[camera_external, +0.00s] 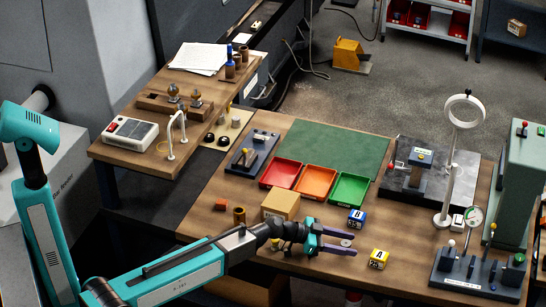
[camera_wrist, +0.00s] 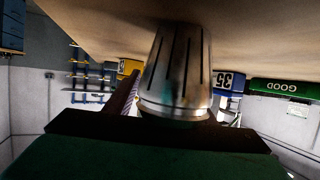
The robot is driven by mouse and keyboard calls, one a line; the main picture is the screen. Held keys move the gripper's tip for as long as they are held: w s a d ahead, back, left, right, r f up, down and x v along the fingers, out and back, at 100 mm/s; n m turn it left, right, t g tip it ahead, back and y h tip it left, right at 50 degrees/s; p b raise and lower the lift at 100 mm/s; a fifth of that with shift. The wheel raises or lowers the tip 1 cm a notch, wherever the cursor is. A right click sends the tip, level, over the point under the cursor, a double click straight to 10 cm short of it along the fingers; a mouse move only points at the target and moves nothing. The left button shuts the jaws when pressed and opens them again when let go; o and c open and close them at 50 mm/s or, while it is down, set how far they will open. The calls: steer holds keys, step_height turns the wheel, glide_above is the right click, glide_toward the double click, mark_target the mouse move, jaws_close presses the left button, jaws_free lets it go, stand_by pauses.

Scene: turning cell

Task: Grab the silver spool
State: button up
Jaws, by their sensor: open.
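A silver, slightly tapered piece with dark lengthwise slots (camera_wrist: 178,75) fills the middle of the wrist view, which shows the table upside down. It appears to be the silver spool. In the external view a small silver round top (camera_external: 346,242) shows between the two purple fingers of my gripper (camera_external: 350,243). My gripper is open, low over the table, with the fingers on either side of the piece.
A blue block (camera_external: 356,220) stands just behind the fingers and a yellow block (camera_external: 379,259) to their right. A cardboard box (camera_external: 281,203) is behind my wrist. Red (camera_external: 281,173), orange (camera_external: 316,181) and green (camera_external: 350,188) trays lie farther back. A gauge stand (camera_external: 478,270) is at right.

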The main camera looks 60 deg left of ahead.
mark_target(345, 243)
steer(key=c, duration=1.2)
steer(key=shift+o, duration=0.2)
steer(key=shift+r, duration=0.2)
steer(key=shift+s+r+b, duration=0.1)
steer(key=shift+r+b, duration=0.8)
steer(key=shift+r, duration=0.7)
steer(key=s, duration=0.2)
steer(key=s+b, duration=0.1)
steer(key=s, duration=0.2)
steer(key=s+b, duration=0.1)
steer(key=s, duration=0.2)
steer(key=shift+d+r, duration=0.25)
steer(key=shift+d, duration=0.15)
steer(key=b, duration=0.2)
steer(key=shift+b, duration=0.4)
steer(key=b, duration=0.4)
steer(key=shift+s, duration=0.15)
steer(key=s+b, duration=0.2)
steer(key=b, duration=0.7)
steer(key=shift+d, duration=0.1)
steer(key=s+b, duration=0.3)
steer(key=shift+d+r, duration=0.1)
steer(key=shift+d, duration=0.05)
steer(key=s+b, duration=0.1)
steer(key=b, duration=0.1)
steer(key=s+b, duration=0.1)
steer(key=b, duration=0.2)
steer(key=shift+s+d+r, duration=0.1)
steer(key=shift+s+r, duration=0.05)
steer(key=shift+r, duration=0.15)
